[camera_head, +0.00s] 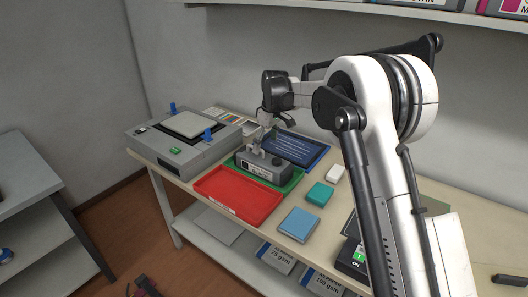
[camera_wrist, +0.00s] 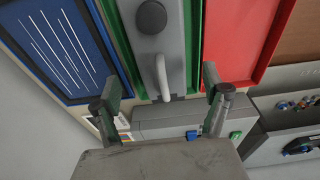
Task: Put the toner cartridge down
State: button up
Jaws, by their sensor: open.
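The toner cartridge (camera_head: 258,168) is a dark grey block with a pale label, resting on the green tray (camera_head: 288,186) in the head view. In the wrist view the cartridge (camera_wrist: 176,62) shows as a grey body with a round dark knob and a light looped handle. My gripper (camera_wrist: 160,88) is open, with one finger on each side of the cartridge's handle end and visible gaps to both. In the head view my gripper (camera_head: 258,146) is just above the cartridge, and its fingertips are hard to make out.
A red tray (camera_head: 240,194) lies in front of the green one, and a blue tray (camera_head: 300,146) behind it. A grey printer-like machine (camera_head: 184,138) stands at the left.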

jog(key=shift+s+d+r, duration=0.1)
jog(key=shift+r, duration=0.45)
jog(key=s+d+r+m+t, duration=0.1)
jog(key=s+d+r+m, duration=0.2)
jog(key=s+d+r, duration=0.6)
jog(key=s+d+r+m+t, duration=0.2)
jog(key=s+d+r, duration=0.2)
jog(key=s+r, duration=0.45)
jog(key=s+d+f+m+t, duration=0.1)
jog(key=s+d+f+m, duration=0.1)
jog(key=s, duration=0.8)
jog(key=s+d+f+m+t+h, duration=0.1)
jog(key=s+d+f+m, duration=0.1)
jog(key=s, duration=0.7)
jog(key=s+d+f+m+t, duration=0.1)
jog(key=s+d+f+m, duration=0.1)
jog(key=s+d, duration=0.4)
jog(key=s+f, duration=0.1)
jog(key=s, duration=0.3)
jog(key=shift+s+f+h, duration=0.3)
jog(key=shift+s, duration=0.05)
jog(key=shift+d, duration=0.1)
